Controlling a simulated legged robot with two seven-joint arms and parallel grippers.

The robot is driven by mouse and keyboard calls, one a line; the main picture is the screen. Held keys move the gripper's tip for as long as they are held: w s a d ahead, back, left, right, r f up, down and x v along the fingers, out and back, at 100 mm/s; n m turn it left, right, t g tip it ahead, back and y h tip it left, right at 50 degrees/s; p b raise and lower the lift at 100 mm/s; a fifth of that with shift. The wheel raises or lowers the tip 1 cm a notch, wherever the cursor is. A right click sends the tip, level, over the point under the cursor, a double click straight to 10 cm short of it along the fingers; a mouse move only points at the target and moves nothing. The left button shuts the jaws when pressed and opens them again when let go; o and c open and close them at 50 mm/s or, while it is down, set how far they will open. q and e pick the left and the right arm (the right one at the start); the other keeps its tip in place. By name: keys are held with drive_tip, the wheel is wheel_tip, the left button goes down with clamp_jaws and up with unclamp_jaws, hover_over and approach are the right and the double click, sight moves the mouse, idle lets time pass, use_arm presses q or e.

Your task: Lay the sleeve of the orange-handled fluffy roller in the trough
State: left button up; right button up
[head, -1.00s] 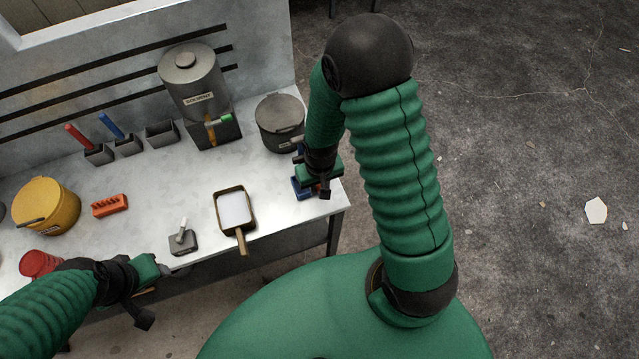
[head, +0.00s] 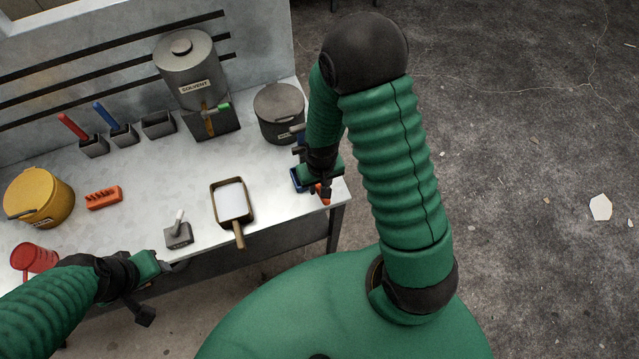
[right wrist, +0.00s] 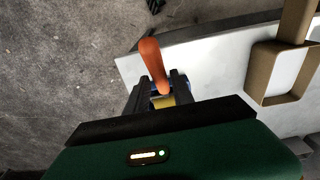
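The orange handle (head: 323,194) of a roller shows at the right end of the workbench, beside a blue piece (head: 298,180) that looks like a small trough; my right arm hides most of both. In the right wrist view the orange handle (right wrist: 153,64) tilts up between the fingers, with a yellow part (right wrist: 164,101) below it and blue behind. My right gripper (right wrist: 161,79) straddles the handle, with its fingers apart. The roller's sleeve is not clearly visible. My left gripper (head: 170,267) is low by the bench's front edge; its fingers are too small to read.
A tan-framed pan (head: 250,205) with a white inside lies mid-bench. A grey block with a handle (head: 178,236), a red mug (head: 35,258), a yellow pot (head: 40,197) and an orange rack (head: 103,197) stand left. A grey pot (head: 279,112) and solvent tank (head: 188,75) stand behind.

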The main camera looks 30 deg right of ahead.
drive_tip(key=shift+o, duration=1.4)
wheel_tip(320, 180, up, 16)
drive_tip(key=s, duration=0.1)
drive_tip(key=s+a+f+n+t+b, duration=0.1)
drive_tip(key=s+a+f+n+b, duration=0.1)
drive_tip(key=a+f+b, duration=0.2)
drive_tip(key=shift+s+a+f+n+t, duration=0.15)
drive_tip(key=shift+s+f+n+t, duration=0.2)
drive_tip(key=shift+f, duration=0.3)
drive_tip(key=shift+w, duration=0.2)
